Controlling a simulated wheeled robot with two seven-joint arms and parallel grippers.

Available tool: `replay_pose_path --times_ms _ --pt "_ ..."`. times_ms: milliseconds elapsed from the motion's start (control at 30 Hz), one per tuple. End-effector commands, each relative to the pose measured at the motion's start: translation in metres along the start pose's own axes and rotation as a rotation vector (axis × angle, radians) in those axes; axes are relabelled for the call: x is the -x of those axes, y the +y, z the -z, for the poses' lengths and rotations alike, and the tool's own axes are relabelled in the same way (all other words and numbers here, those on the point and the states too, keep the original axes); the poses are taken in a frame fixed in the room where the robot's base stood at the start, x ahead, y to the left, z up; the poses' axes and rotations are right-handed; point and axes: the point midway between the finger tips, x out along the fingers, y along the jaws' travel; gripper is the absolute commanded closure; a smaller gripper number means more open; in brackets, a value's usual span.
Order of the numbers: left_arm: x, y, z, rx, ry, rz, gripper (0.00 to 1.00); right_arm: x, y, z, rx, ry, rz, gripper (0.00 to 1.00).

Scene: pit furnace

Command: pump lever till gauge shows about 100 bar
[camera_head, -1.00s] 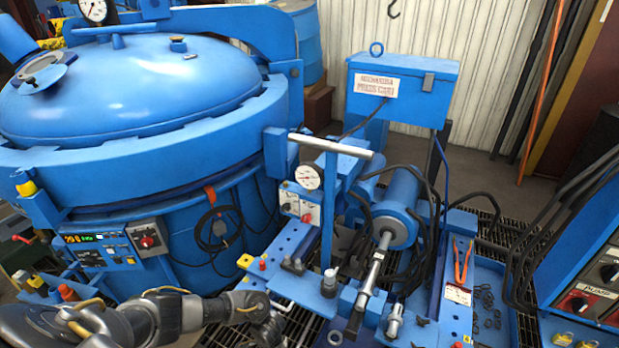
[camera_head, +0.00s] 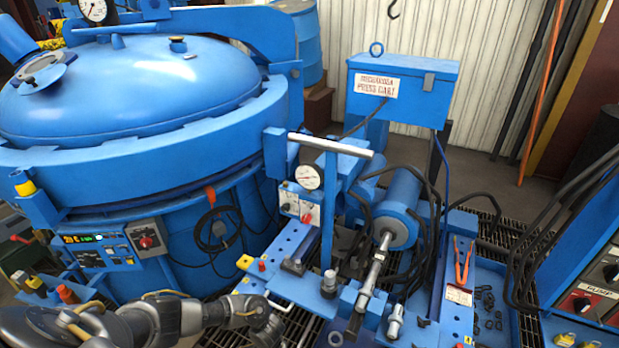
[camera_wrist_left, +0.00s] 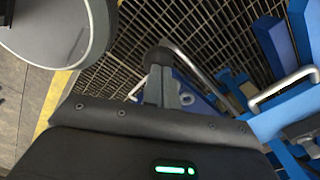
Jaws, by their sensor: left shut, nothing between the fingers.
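A T-shaped lever with a silver crossbar (camera_head: 331,145) on a blue upright post stands at the middle of the press cart in the head view. The white round gauge (camera_head: 308,176) is mounted just left of the post; its scale is too small to read. My left gripper (camera_head: 271,327) is low in the head view, left of and below the lever and apart from its crossbar. In the left wrist view its fingers (camera_wrist_left: 162,72) are shut and empty, above dark grating, with a bent silver rod (camera_wrist_left: 196,66) behind them. My right gripper is not in view.
A big blue furnace vessel (camera_head: 130,90) fills the left. A blue cylinder (camera_head: 400,205), dark hoses and a tray with orange-handled pliers (camera_head: 463,262) lie right of the lever. A labelled blue box (camera_head: 405,88) stands behind. A control panel (camera_head: 600,285) is at the right.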

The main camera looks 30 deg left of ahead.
Motion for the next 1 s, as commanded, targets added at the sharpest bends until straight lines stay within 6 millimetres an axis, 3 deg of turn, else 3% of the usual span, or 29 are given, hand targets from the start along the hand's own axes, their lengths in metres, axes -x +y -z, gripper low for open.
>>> replay_pose_path --times_ms 1000 --pt "-0.013 0.003 -0.002 0.000 0.000 0.000 1.00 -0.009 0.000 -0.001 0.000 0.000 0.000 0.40"
